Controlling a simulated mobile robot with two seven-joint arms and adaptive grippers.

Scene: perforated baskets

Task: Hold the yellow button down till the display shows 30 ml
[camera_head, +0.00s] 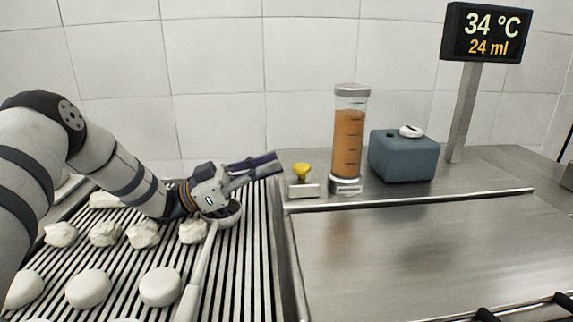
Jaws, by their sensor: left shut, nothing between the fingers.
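The yellow button (302,172) is a knob on a small metal base, left of a clear cylinder (349,140) of orange-brown liquid with grey caps. The display (487,33) on a post at the upper right reads 34 °C and 24 ml. My left gripper (279,165) is shut and empty. It points right, with its dark fingertips just left of the yellow button and a small gap between them in the picture. I cannot tell their difference in depth.
A slatted rack (240,290) on the left holds several pale lumps and a long-handled ladle (197,275) under my left gripper. A blue-grey box (404,158) with a white piece on top stands right of the cylinder. The metal counter (420,250) in front is mostly bare.

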